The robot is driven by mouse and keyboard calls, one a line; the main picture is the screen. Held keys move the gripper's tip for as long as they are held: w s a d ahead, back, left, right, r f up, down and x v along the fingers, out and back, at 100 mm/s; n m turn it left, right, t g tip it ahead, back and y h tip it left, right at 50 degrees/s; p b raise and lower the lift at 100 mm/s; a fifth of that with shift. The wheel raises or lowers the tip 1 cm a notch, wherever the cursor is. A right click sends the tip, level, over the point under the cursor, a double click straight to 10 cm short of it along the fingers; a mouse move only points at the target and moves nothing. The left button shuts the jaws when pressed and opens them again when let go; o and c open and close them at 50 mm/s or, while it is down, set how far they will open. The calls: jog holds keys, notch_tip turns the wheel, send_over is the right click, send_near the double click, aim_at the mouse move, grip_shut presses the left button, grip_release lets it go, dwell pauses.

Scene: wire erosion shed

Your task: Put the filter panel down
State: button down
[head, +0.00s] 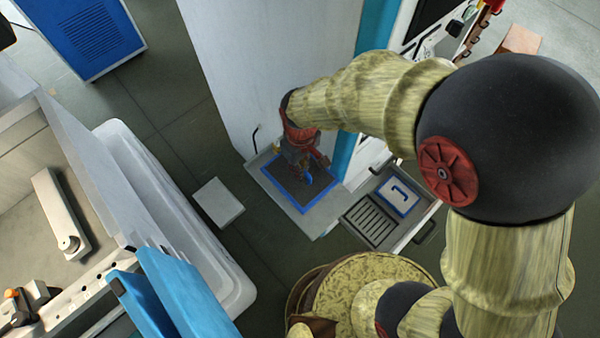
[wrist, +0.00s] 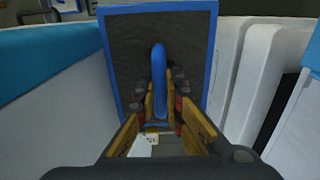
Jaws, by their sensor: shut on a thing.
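The filter panel (head: 277,186) is a dark sheet with a blue frame. It appears at a grey ledge or open tray (head: 315,226) at the foot of the tall white cabinet. In the wrist view the panel (wrist: 127,50) fills the upper middle, with a blue loop handle (wrist: 159,62) on its face. My gripper (head: 309,168) is shut on the handle; its fingers (wrist: 160,108) lie either side of it in the wrist view. My gripper hides part of the panel in the head view. I cannot tell whether the panel touches the ledge.
An open drawer (head: 425,212) to the right holds a slotted dark grille (head: 370,221) and a blue-edged white plate (head: 398,197). A flat white block (head: 217,202) lies on the floor. A white tub (head: 235,290) and a blue cabinet (head: 92,35) stand at left.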

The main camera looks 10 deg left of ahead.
jog(key=shift+f, duration=1.8)
jog(key=shift+f, duration=0.15)
jog(key=c, duration=1.9)
grip_release()
notch_tip(320, 180, up, 12)
jog(key=shift+r+p, duration=0.15)
jog(key=shift+p, duration=0.2)
